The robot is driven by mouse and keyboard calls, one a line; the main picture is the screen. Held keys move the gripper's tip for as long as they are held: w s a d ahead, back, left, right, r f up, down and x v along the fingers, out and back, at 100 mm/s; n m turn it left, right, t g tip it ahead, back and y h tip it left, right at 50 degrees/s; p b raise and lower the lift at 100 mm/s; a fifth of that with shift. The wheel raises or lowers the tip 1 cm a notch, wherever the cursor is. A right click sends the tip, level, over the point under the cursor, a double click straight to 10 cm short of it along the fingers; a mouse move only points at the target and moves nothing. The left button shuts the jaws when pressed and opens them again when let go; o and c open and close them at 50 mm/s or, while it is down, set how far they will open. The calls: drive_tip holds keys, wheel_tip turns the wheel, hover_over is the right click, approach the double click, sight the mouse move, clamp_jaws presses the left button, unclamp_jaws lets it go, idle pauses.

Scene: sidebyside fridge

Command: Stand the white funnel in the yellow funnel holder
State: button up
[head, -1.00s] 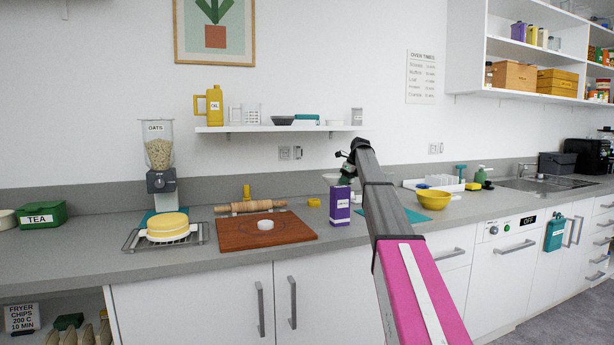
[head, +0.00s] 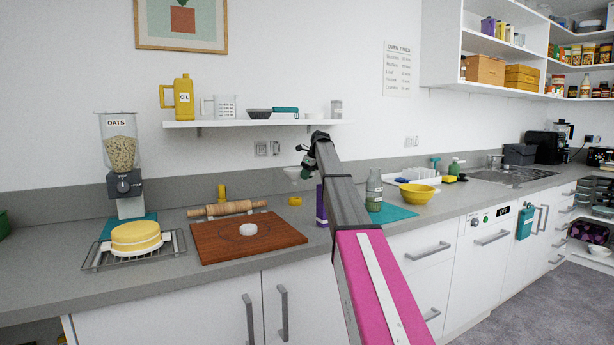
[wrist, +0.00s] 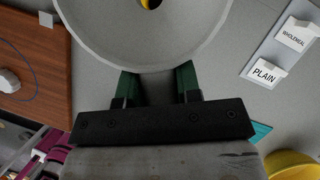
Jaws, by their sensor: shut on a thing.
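The white funnel (head: 291,173) is in my gripper (head: 307,173), above the back of the counter. In the wrist view my gripper (wrist: 158,82) has its two green fingers at the rim of the funnel (wrist: 92,38), whose wide mouth faces the camera. Something yellow shows through the funnel's hole. A small yellow ring-like piece, which looks like the funnel holder (head: 295,201), sits on the counter below the funnel in the head view. The funnel is clear of it there. The spout's lower end is hidden.
A brown board (head: 225,243) with a white disc (head: 248,230) lies left of my arm. A rolling pin (head: 228,208) lies behind it. A purple box (head: 321,206) and a bottle (head: 374,190) flank my arm. A shelf (head: 250,123) hangs above.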

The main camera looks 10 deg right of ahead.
drive_tip(key=shift+f, duration=2.8)
